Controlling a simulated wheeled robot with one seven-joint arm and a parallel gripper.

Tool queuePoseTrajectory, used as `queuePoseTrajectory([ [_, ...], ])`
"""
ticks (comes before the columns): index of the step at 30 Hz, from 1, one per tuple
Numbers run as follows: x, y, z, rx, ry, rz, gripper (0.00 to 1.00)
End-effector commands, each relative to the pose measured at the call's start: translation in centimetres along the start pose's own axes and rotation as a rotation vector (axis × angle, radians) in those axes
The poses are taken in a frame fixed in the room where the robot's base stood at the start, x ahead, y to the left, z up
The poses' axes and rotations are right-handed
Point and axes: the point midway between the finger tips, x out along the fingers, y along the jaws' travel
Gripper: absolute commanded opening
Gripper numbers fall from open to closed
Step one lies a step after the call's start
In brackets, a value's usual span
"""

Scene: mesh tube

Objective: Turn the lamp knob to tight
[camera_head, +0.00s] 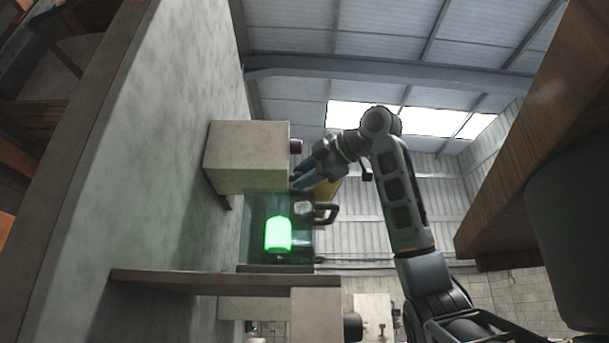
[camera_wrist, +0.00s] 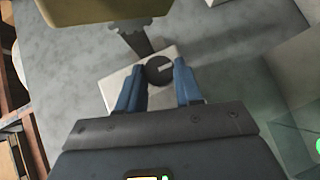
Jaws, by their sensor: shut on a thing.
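The lamp knob (camera_wrist: 158,70) is a dark round knob with a pale line across its face, on a small light plate (camera_wrist: 117,88) in the wrist view. My gripper (camera_wrist: 160,68) has its blue fingers on either side of the knob and is shut on it. In the head view my gripper (camera_head: 302,174) reaches left to the side of a pale box (camera_head: 246,157) on the wall; the knob between the fingers cannot be made out there. A green glowing lamp (camera_head: 278,234) shows below, behind a clear teal panel.
A dark purple round part (camera_head: 295,146) sticks out of the pale box above my fingers. A yellow block (camera_wrist: 95,10) and a dark bracket (camera_wrist: 130,38) lie just beyond the knob. A grey ledge (camera_head: 220,283) juts out below the lamp. A wooden structure (camera_head: 545,140) stands at right.

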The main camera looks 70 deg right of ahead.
Motion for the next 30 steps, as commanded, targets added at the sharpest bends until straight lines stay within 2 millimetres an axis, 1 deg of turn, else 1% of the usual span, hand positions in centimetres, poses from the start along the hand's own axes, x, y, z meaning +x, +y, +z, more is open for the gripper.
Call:
queuePoseTrajectory([
  [4,0.1,-0.2,0.1,0.002,-0.002,-0.005,0.04],
  [5,0.1,-0.2,0.1,0.002,-0.002,-0.005,0.38],
  [12,0.1,-0.1,0.1,0.001,-0.001,-0.002,0.6],
  [19,0.0,-0.1,0.0,0.0,0.0,0.0,0.6],
  [22,-0.6,-0.1,0.0,0.0,0.0,0.001,0.6],
  [26,-2.3,-0.2,0.1,-0.001,0.0,0.002,0.6],
  [30,-4.7,-0.2,0.1,-0.001,0.0,0.002,0.6],
])
